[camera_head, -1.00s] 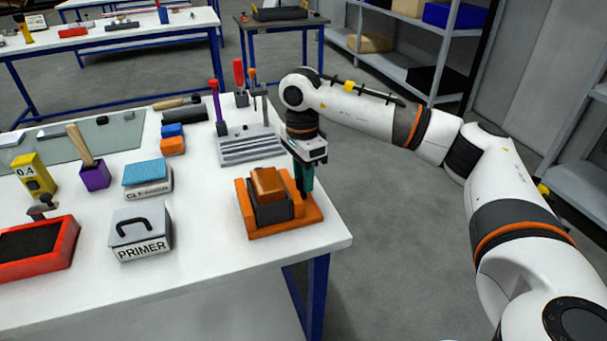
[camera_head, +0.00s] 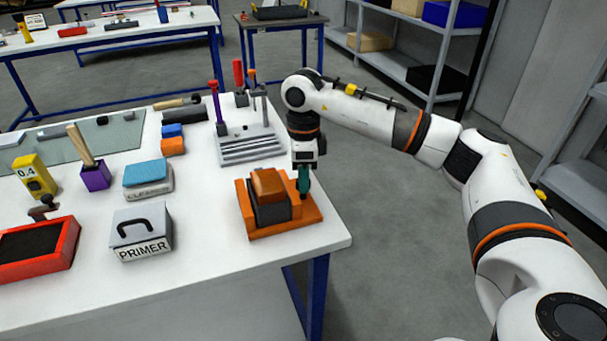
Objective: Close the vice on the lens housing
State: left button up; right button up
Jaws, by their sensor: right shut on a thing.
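The orange vice (camera_head: 285,229) stands at the front right corner of the white workbench. A brown-orange block, which looks like the lens housing (camera_head: 267,184), sits between the vice's dark grey jaws (camera_head: 272,213). My right gripper (camera_head: 304,190) points down at the right side of the vice, with its teal fingers shut on a part of it. The gripped part is hidden by the fingers, so I cannot tell its shape. I cannot tell whether the jaws touch the housing on both sides. My left gripper is out of view.
A grey slotted rack with upright tools (camera_head: 252,150) stands behind the vice. A PRIMER box (camera_head: 140,232), a CLEANER box (camera_head: 148,180) and a red tray (camera_head: 38,246) lie to the left. The bench edge (camera_head: 345,240) is close on the right.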

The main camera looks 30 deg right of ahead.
jog(key=shift+m, duration=0.5)
jog(key=o, duration=1)
jog(key=shift+c, duration=0.2)
notch_tip(320, 180, up, 12)
jog(key=shift+w+d, duration=0.15)
jog(key=shift+w, duration=0.05)
